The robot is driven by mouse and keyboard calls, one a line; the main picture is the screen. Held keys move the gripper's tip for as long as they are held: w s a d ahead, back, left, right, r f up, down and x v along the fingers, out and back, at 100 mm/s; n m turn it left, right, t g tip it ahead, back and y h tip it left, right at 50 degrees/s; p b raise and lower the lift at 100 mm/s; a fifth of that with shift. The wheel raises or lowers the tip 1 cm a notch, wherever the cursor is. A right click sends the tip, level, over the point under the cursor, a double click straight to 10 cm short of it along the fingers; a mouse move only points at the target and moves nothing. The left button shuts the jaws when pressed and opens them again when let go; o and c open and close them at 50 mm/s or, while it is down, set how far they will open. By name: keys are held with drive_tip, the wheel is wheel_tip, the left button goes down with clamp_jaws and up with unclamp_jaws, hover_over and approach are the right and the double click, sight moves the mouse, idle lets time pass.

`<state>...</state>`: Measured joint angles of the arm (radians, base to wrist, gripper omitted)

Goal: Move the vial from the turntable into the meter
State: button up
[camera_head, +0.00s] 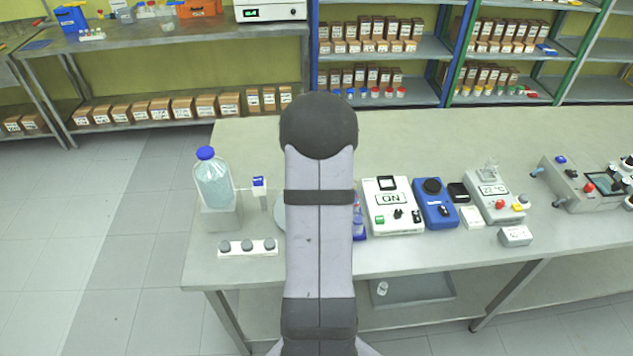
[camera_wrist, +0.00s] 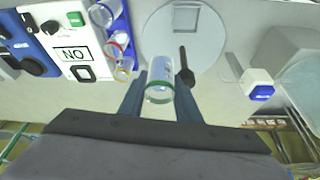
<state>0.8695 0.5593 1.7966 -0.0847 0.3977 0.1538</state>
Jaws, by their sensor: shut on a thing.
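The vial (camera_wrist: 158,82) is clear glass with a green ring, and it sits between the two fingers of my gripper (camera_wrist: 159,104) in the wrist view. My gripper is shut on it. The round pale turntable (camera_wrist: 205,55) lies beyond the vial; its edge shows left of my arm in the head view (camera_head: 280,213). A white box with an "ON" display (camera_head: 393,220), seemingly the meter, stands right of my arm; it also shows in the wrist view (camera_wrist: 75,35). My arm hides the gripper and vial in the head view.
A blue rack (camera_wrist: 127,45) with several vials stands between turntable and white box. A blue device (camera_head: 436,215) stands right of the white box. A blue-capped bottle (camera_head: 214,182) and a white strip with grey knobs (camera_head: 235,253) are at left. The bench behind is clear.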

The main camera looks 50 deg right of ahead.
drive_tip(key=s+d+m+g, duration=0.1)
drive_tip(key=d+m, duration=0.3)
drive_tip(key=d, duration=1)
drive_tip(key=s+d+f+m+g+h+p, duration=0.1)
drive_tip(key=s+d+m+g, duration=0.1)
drive_tip(key=s+d+m, duration=0.3)
drive_tip(key=shift+s+d+f+p, duration=0.15)
drive_tip(key=shift+s+d+p, duration=0.25)
drive_tip(key=shift+s+d, duration=1.7)
drive_tip(key=shift+w+d, duration=0.3)
drive_tip(key=shift+d, duration=0.05)
drive_tip(key=shift+f, duration=0.1)
drive_tip(key=shift+f+b, duration=1.4)
drive_tip(key=shift+f, duration=0.55)
drive_tip(key=shift+f+b, duration=1.5)
drive_tip(key=shift+b, duration=0.15)
